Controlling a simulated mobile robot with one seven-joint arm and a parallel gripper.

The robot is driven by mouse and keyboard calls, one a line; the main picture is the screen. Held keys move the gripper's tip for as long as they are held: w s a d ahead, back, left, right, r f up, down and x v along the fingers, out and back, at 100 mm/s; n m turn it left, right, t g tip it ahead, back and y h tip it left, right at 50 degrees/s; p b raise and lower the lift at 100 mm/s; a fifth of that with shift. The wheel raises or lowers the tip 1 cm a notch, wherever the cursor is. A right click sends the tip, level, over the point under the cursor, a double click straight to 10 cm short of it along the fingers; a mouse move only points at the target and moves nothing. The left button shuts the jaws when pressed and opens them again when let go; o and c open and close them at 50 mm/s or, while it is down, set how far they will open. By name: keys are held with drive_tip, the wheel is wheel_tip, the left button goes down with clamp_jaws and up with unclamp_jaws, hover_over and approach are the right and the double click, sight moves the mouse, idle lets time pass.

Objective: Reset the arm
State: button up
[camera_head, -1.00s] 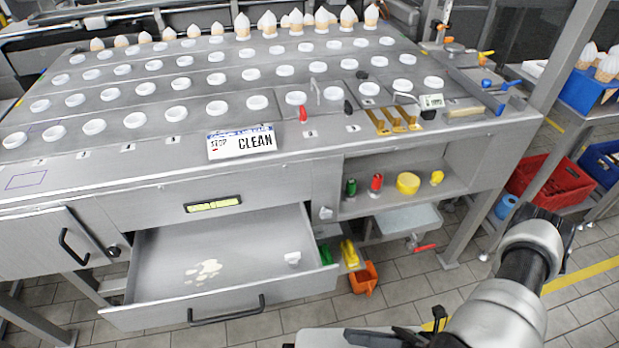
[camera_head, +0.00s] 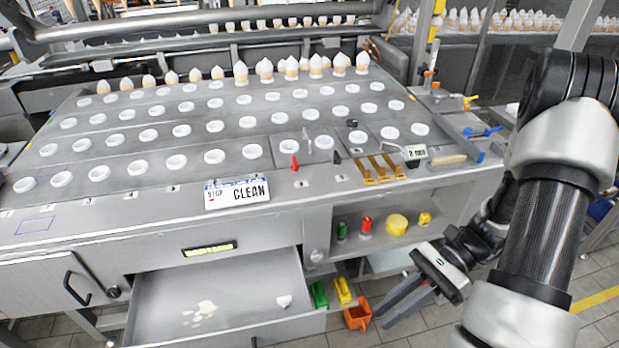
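My arm rises along the right side of the head view and bends back down. My gripper (camera_head: 388,312) hangs in front of the bench's lower right shelf, pointing down and left. Its greyish fingers show edge-on and partly merge with the background, so I cannot tell how far apart they are. I see nothing clearly held in it.
The metal bench (camera_head: 120,225) has rows of white rings and cones along its back. A STOP/CLEAN sign (camera_head: 237,192) stands at its front edge. An open drawer (camera_head: 215,285) juts out below. An orange bin (camera_head: 357,314) is close to my gripper.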

wheel_tip(320, 180, up, 38)
drive_tip(key=a+n+t+h+p, duration=0.2)
drive_tip(key=n+t+h+p, duration=0.9)
drive_tip(key=n, duration=0.5)
drive_tip(key=shift+f, duration=0.2)
